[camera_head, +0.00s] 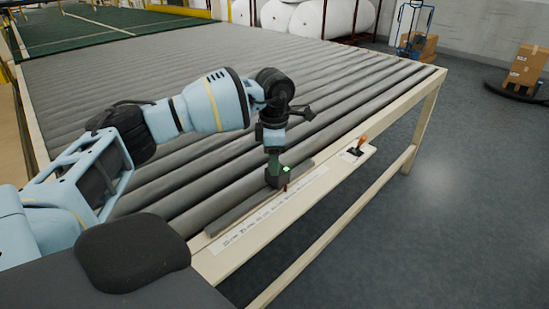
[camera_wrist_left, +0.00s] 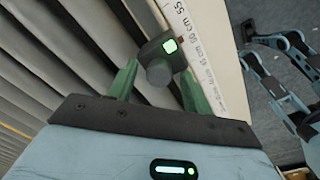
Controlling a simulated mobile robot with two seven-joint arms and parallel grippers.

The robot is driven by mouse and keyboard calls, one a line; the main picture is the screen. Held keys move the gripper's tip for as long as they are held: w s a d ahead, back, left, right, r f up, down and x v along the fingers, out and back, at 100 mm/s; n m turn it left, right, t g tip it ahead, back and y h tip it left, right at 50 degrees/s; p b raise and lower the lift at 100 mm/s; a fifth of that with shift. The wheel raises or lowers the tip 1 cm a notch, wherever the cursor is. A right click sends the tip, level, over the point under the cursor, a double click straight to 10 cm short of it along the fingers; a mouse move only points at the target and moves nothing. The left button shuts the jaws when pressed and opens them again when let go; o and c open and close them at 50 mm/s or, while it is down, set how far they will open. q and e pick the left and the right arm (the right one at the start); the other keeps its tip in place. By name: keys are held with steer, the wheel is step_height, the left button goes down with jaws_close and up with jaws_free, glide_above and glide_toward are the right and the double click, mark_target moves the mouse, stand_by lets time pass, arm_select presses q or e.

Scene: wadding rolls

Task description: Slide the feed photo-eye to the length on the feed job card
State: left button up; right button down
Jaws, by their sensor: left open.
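The feed photo-eye (camera_head: 278,178) is a dark block with a lit green lamp, sitting on a grey rail (camera_head: 240,209) along the table's near edge. A small red pointer (camera_head: 285,187) is at its front. My left gripper (camera_head: 273,160) is over it. In the left wrist view, the photo-eye's round knob (camera_wrist_left: 159,72) lies between the two green fingers of my open left gripper (camera_wrist_left: 158,85), with a gap visible on each side. A white centimetre scale (camera_head: 262,215) runs beside the rail. I cannot read the exact setting. No feed job card is recognisable.
A lever with an orange knob (camera_head: 361,143) stands on the edge plate, right of the photo-eye. Grey rollers (camera_head: 330,70) fill the table behind. Open floor (camera_head: 420,220) lies to the right; boxes (camera_head: 525,68) stand far off. Light-blue and black links show at the wrist view's right edge.

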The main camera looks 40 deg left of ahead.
arm_select(q)
step_height(320, 180, up, 8)
steer(key=shift+s+d+f, duration=0.1)
steer(key=shift+d+f, duration=0.05)
stand_by(0.3)
steer(key=shift+f, duration=0.1)
stand_by(0.4)
